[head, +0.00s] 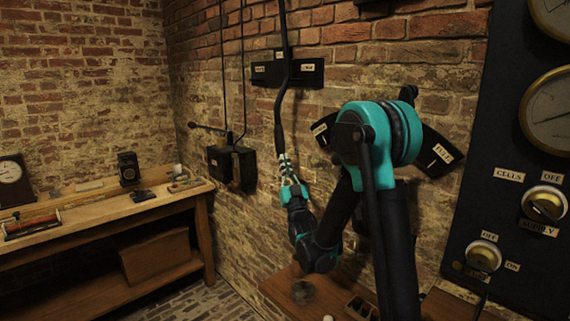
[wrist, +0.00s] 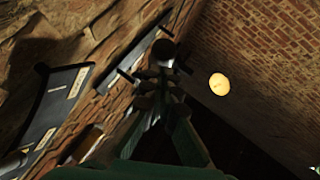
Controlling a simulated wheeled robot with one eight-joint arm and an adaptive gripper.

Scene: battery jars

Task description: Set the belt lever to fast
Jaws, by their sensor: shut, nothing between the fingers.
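The belt lever appears to be the long dark rod (head: 278,120) hanging down the brick wall in the head view, with a thicker grip at its lower end. It crosses a black plate (head: 305,76) with small pale labels at left, middle and right; I cannot read them. The rod crosses near the plate's middle. My gripper (head: 284,160) points up, fingers shut and empty, right at the grip's lower end; I cannot tell whether they touch. In the wrist view my gripper (wrist: 160,78) has a dark round end (wrist: 163,50) just beyond its fingertips, probably the lever's end.
A dark panel with gauges (head: 549,110) and knobs (head: 484,255) stands at right. Black switch boxes (head: 243,168) hang left of the lever. A wooden bench (head: 110,215) stands at left. My arm partly hides a labelled dark plate (head: 437,150). A lamp (wrist: 218,84) glows overhead.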

